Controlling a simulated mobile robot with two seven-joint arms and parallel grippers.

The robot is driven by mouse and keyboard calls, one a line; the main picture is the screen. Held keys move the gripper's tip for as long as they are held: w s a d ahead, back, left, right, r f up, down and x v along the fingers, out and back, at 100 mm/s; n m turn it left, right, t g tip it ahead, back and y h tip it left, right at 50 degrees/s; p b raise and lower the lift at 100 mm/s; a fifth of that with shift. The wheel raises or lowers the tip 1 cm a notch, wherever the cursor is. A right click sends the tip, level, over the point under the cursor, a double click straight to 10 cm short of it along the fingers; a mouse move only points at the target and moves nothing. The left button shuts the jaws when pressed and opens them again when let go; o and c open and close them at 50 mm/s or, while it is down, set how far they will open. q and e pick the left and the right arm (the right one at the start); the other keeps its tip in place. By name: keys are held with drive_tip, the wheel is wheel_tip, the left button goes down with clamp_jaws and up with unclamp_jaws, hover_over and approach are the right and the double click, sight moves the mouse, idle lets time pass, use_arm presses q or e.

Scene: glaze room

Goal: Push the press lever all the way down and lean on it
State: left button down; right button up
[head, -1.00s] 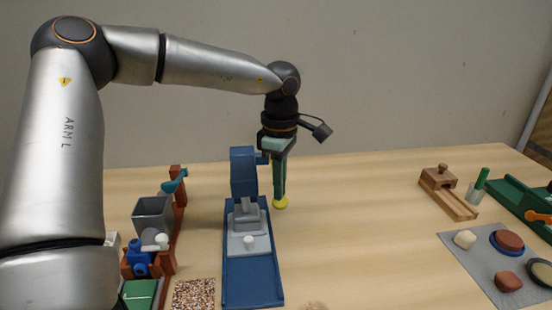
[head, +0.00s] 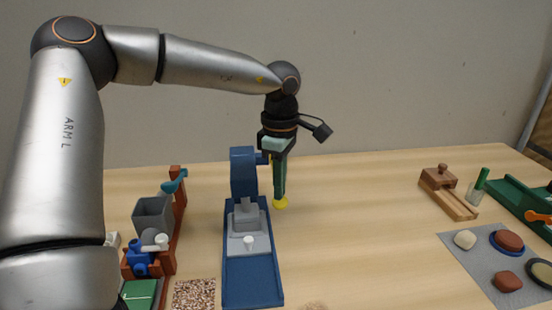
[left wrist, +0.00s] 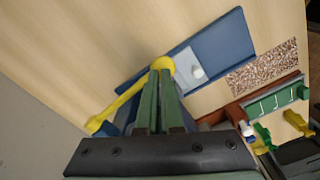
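The blue press (head: 252,280) stands on the table left of centre in the head view, with a grey plate and a small white knob on its base. Its yellow lever (left wrist: 125,103) shows in the left wrist view, ending in a round yellow knob (left wrist: 163,64). In the head view the lever's knob (head: 281,204) is low, beside the press on the right. My left gripper (head: 279,198) points straight down there. Its green fingers (left wrist: 160,73) are together, tips at the knob and seemingly touching it. Most of the lever is hidden behind the fingers in the head view. My right gripper is out of view.
A brown rack with a grey hopper (head: 153,217) stands left of the press. A speckled tile (head: 194,294) lies in front of it. A wooden block device (head: 439,180) and a grey mat (head: 480,265) with several lumps are at right. The middle table is clear.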

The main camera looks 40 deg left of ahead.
use_arm(q)
wheel_tip(320, 180, up, 5)
drive_tip(key=p, duration=0.3)
drive_tip(key=shift+r+p, duration=0.1)
drive_tip(key=shift+p, duration=0.25)
drive_tip(key=shift+r+p, duration=1.8)
drive_tip(key=shift+r, duration=0.6)
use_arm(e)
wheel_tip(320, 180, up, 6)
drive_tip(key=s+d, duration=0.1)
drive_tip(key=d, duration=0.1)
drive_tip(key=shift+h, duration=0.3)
use_arm(q)
drive_tip(key=shift+r, duration=0.1)
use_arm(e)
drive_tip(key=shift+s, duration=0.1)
use_arm(q)
wheel_tip(320, 180, up, 5)
drive_tip(key=p, duration=0.4)
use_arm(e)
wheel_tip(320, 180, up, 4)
